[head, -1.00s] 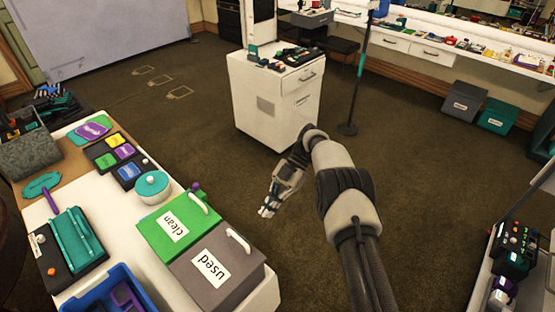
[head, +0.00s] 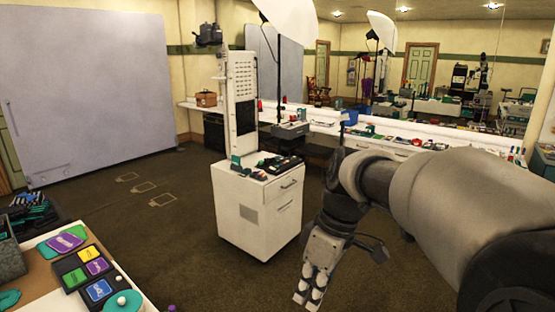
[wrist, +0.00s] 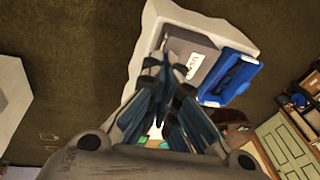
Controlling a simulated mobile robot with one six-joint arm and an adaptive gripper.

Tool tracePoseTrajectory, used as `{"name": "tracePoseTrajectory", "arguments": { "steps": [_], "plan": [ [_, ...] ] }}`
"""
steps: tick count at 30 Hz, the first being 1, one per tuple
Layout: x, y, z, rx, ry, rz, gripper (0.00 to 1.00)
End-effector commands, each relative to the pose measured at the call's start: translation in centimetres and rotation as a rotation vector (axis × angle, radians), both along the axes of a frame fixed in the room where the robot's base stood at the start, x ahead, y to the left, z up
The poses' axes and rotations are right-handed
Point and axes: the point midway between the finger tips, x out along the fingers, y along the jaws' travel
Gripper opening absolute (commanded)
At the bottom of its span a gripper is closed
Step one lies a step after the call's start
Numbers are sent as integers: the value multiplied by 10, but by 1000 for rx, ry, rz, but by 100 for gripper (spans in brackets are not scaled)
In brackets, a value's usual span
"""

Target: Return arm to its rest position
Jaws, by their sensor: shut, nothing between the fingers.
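My gripper (head: 308,291) hangs at the lower middle of the head view, pointing down over the carpet. Its fingers are shut and hold nothing. My arm comes in from the right edge and bends down at the wrist. In the wrist view the fingers (wrist: 165,115) show close up, and beyond them is the table's grey bin (wrist: 192,60) marked "used". The gripper is apart from every object.
A white cabinet (head: 258,222) with small items on top stands beyond my gripper. The prop table (head: 38,288) is at the lower left of the head view. A blue crate (wrist: 230,77) shows in the wrist view. Brown carpet (head: 140,230) lies open between table and cabinet.

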Motion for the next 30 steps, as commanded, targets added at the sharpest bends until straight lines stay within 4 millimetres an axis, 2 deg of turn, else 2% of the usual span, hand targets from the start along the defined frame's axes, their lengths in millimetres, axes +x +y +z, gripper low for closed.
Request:
{"name": "tracePoseTrajectory", "arguments": {
  "steps": [1, 6, 12, 15, 21, 30],
  "plan": [
    [-19, -8, 10, -23, -25, -85, 0],
    [-77, -35, 20, -77, -103, -386, 0],
    [-139, -61, 10, -85, -206, -725, 0],
    [-161, -71, 0, -73, -250, -859, 0],
    [-183, -80, -14, -48, -296, -1006, 0],
    [-185, -81, -16, -44, -302, -1022, 0]
  ]
}}
